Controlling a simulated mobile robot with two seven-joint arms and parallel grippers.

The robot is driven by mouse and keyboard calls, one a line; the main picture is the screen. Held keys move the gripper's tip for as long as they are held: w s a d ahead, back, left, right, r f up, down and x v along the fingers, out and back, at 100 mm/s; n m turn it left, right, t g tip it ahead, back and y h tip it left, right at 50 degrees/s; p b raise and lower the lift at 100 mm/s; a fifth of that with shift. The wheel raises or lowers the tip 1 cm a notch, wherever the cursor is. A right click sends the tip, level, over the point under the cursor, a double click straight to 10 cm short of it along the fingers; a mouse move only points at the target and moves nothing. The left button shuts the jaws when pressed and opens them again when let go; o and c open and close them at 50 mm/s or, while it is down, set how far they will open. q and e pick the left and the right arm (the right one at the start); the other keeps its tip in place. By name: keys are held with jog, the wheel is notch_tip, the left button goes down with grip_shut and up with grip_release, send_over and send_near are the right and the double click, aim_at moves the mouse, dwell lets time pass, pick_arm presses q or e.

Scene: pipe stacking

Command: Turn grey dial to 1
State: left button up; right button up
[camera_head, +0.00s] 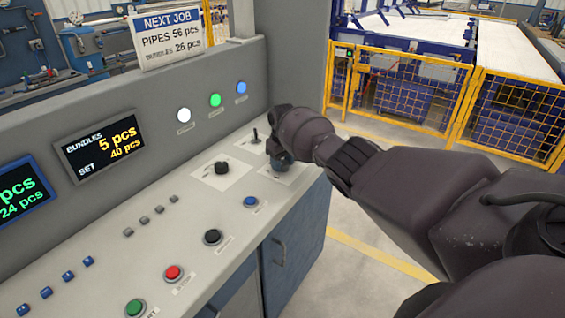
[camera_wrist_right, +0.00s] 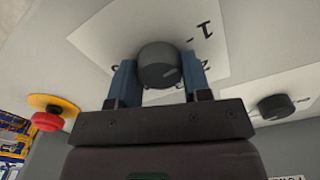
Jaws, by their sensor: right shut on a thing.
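The grey dial (camera_wrist_right: 158,62) sits on a white label plate (camera_wrist_right: 215,50) in the right wrist view. A "1" with a tick mark is printed on the plate, right of the dial. A light pointer mark shows on the dial's face. My right gripper (camera_wrist_right: 160,76) has its two blue fingers on either side of the dial, shut on it. In the head view my right gripper (camera_head: 281,162) is down at the far right end of the console and hides the dial. My left gripper is not in view.
A black dial (camera_head: 222,168) on its own plate and a small lever (camera_head: 255,137) are close to my right gripper. A red emergency button (camera_wrist_right: 47,121) with a yellow collar shows in the wrist view. Several push buttons line the console's front, including a red one (camera_head: 173,272).

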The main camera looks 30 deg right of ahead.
aim_at(283, 162)
dwell(0.5)
jog(key=o, duration=0.9)
jog(key=shift+o, duration=0.2)
jog(key=shift+r, duration=0.6)
notch_tip(283, 162, up, 10)
jog(key=p, duration=0.2)
jog(key=shift+f, duration=0.2)
